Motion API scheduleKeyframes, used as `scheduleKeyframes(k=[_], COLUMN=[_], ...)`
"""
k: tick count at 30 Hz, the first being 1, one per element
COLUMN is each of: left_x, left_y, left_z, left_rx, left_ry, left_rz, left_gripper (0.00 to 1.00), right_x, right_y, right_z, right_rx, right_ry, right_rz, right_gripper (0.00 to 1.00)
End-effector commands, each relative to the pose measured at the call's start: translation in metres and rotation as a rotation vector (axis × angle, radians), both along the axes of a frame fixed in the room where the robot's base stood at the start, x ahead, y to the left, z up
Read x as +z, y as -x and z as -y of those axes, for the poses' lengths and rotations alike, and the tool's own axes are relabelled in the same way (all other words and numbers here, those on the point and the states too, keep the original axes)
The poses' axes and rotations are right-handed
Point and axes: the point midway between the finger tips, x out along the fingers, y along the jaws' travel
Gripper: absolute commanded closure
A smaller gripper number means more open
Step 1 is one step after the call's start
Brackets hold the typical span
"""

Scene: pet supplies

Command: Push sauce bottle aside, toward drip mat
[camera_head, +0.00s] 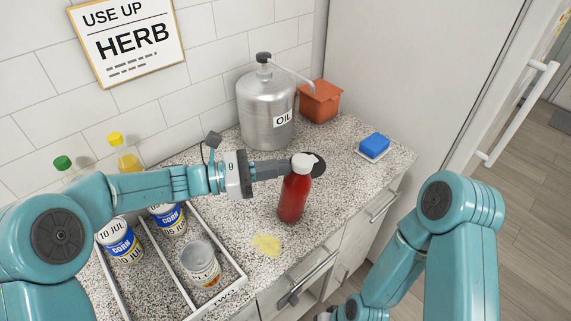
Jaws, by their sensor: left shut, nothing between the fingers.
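The red sauce bottle (293,197) with a white cap stands upright on the speckled counter, near its front edge. My left gripper (282,169) is shut and empty. Its fingers reach in from the left to the bottle's upper part, just below the cap; I cannot tell whether they touch it. A dark round shape (319,164) shows partly behind the bottle's cap, below the oil can's spout; it looks like the drip mat, mostly hidden. My right arm comes in at the lower right; its gripper fingers are out of view.
A metal oil can (266,108) stands behind, with an orange container (319,101) beside it. A blue block (374,145) sits on a white dish at right. A white divided tray (232,263) holds cans at left. A yellow patch (267,244) lies near the counter edge.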

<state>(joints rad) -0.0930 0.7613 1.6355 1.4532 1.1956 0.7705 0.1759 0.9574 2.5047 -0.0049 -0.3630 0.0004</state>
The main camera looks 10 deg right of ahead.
Motion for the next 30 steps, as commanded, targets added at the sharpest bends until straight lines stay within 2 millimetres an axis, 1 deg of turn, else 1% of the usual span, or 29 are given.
scheduleKeyframes(k=[9,12,15,18,21,30], left_x=[-0.001,0.000,0.001,0.002,0.002,0.002], left_y=[0.004,0.005,0.006,0.007,0.007,0.008], left_z=[-0.057,-0.074,-0.087,-0.095,-0.098,-0.099], left_rx=[0.004,0.003,0.002,0.001,0.000,-0.001], left_ry=[0.004,0.004,0.004,0.004,0.004,0.004], left_rz=[0.003,0.002,0.003,0.003,0.003,0.003], left_gripper=[1.00,1.00,1.00,1.00,1.00,1.00], right_x=[-0.013,-0.016,-0.018,-0.018,-0.018,-0.018], right_y=[0.000,0.000,0.000,0.000,0.000,0.000], right_z=[0.000,0.000,0.000,0.000,0.000,0.000], right_rx=[0.000,0.000,0.000,0.000,0.000,0.000], right_ry=[0.000,0.000,0.000,0.000,0.000,0.000], right_rz=[0.000,0.000,0.000,0.000,0.000,0.000], right_gripper=[1.00,1.00,1.00,1.00,1.00,1.00])
